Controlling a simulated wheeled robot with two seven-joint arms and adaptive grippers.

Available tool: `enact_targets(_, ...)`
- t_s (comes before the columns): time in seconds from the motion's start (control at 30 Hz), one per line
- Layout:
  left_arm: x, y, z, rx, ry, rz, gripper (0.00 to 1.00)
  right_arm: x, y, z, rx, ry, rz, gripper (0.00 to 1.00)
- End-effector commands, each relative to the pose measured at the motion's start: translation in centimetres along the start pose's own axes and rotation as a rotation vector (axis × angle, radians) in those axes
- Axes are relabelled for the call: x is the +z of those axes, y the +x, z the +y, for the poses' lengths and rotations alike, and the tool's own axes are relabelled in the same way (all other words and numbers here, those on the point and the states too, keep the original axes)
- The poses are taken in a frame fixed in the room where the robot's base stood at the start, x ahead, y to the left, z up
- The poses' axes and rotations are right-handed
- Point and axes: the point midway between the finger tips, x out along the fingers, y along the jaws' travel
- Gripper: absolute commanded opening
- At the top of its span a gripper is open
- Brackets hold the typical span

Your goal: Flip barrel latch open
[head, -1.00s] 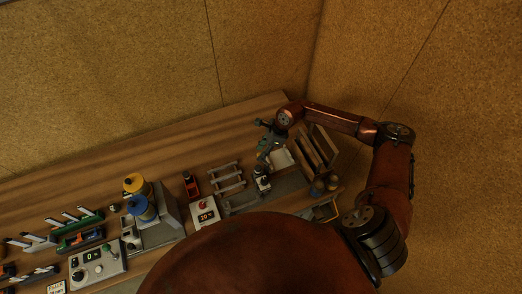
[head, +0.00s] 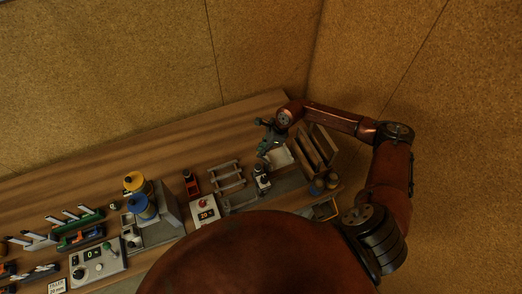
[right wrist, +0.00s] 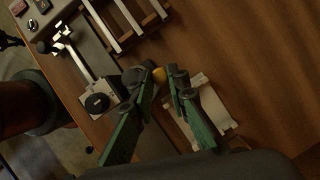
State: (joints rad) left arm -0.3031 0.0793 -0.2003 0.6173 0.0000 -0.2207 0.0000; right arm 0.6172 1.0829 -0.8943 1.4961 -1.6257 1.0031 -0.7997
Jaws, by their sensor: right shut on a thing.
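My right gripper (head: 268,142) is over the grey fixture at the right end of the bench. Beside the left finger is a pale block with a black round knob (right wrist: 97,103), part of the fixture, which also shows in the head view (head: 262,181). I cannot tell which part is the barrel latch or how it stands, as the fingers hide some of it. My left gripper is not in view.
A wooden rack (head: 318,150) stands close on the right. A pale tray (right wrist: 201,108) lies behind the right finger. The back of the bench is clear.

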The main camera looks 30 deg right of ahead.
Motion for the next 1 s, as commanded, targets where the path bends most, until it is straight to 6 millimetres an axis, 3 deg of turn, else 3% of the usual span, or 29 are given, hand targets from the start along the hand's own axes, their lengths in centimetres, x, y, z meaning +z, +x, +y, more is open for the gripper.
enact_targets(0.6, -0.5, 1.3, -0.1, -0.001, 0.001, 0.008, 0.00, -1.4, -0.5, -0.6, -0.156, 0.375, 0.001, 0.00)
enact_targets(1.0, -0.5, 1.3, -0.1, -0.001, 0.001, 0.008, 0.00, -1.5, -0.6, -0.7, -0.169, 0.408, 0.001, 0.00)
